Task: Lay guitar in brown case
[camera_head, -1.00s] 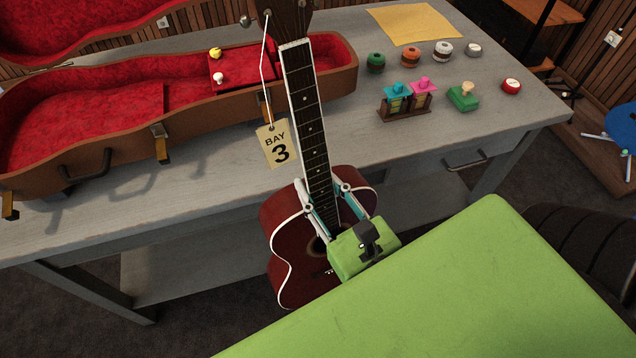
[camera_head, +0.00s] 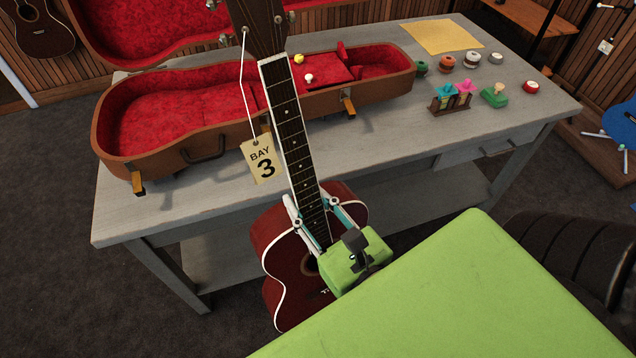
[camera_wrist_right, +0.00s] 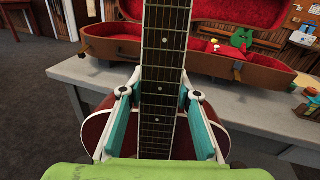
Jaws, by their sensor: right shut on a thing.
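The dark red guitar (camera_head: 285,255) hangs nearly upright, head up, in front of the table. A "BAY 3" tag (camera_head: 262,161) hangs by a string from its head. My right gripper (camera_head: 312,212) is shut around the lower neck; in the right wrist view the fingers (camera_wrist_right: 158,110) flank the fretboard (camera_wrist_right: 163,60). The brown case (camera_head: 240,128) lies open on the table behind the guitar, its red lining showing and its lid raised at the back. The neck hides part of the case front. My left gripper is not in view.
A small yellow ball (camera_head: 299,58) and a white knob (camera_head: 309,78) sit in the case.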

